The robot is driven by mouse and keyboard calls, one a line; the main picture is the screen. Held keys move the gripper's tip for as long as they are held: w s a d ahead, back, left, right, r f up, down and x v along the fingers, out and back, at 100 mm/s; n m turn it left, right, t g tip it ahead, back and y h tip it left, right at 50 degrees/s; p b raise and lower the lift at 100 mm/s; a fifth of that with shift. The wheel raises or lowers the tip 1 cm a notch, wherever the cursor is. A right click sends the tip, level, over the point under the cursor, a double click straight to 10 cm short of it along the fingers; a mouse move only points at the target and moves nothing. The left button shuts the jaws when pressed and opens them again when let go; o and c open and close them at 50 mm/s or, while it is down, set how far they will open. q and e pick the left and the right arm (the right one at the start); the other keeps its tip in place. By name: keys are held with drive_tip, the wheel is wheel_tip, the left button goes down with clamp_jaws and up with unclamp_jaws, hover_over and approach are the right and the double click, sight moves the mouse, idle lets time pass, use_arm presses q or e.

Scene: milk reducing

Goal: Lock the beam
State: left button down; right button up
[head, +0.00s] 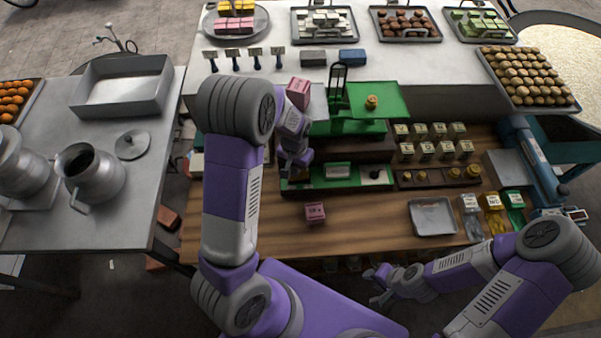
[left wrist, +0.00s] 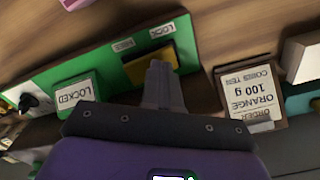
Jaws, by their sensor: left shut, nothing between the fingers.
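The green scale (head: 345,128) stands at the middle of the wooden bench. A pink block (head: 298,93) is on its left side and a small brass-coloured item (head: 371,102) on its right plate. In front is a green control panel (head: 338,177). The left wrist view shows the panel (left wrist: 110,62) with a yellow lock slider (left wrist: 150,66), a sign reading LOCKED (left wrist: 75,94) and a dark knob (left wrist: 27,101). My left gripper (head: 293,170) is shut and empty at the panel's left end, its fingertips (left wrist: 158,66) over the slider; contact is unclear. My right gripper (head: 377,286) looks open, low at the bench front.
A pink cube (head: 315,213) and a metal tray (head: 433,217) lie on the bench front. Brass weights (head: 454,173) and several labelled blocks (head: 427,150) are at right. Bare wood lies between cube and tray.

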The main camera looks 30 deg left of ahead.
use_arm(q)
wheel_tip(320, 180, up, 6)
drive_tip(key=p, duration=0.4)
drive_tip(key=shift+r, duration=0.2)
idle(0.4)
